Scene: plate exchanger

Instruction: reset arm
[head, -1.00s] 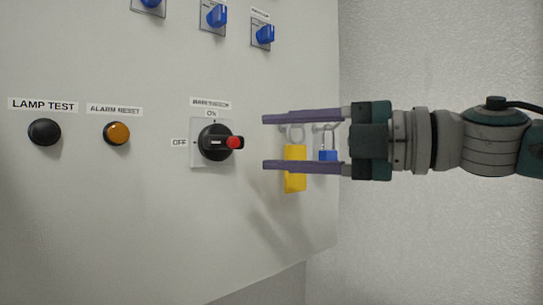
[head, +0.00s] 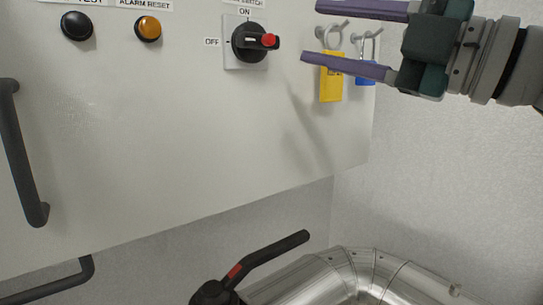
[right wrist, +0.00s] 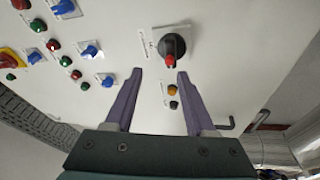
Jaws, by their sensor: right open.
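My right gripper (head: 309,31) comes in from the right edge at the top of the head view. Its two purple fingers are spread apart with nothing between them. It is in front of the right part of the panel, to the right of the black main switch (head: 254,42). The switch has a red tip, and its handle points right. In the right wrist view, the open fingers (right wrist: 158,72) point toward the panel, with the main switch (right wrist: 172,47) beyond them. My left gripper is not in view.
A yellow padlock (head: 331,84) and a blue padlock (head: 366,80) hang on hooks, partly behind my lower finger. The panel (head: 180,120) has a dark handle (head: 22,150) at left. Below are a black valve lever (head: 270,255) and a silver pipe (head: 375,270). The wall at right is bare.

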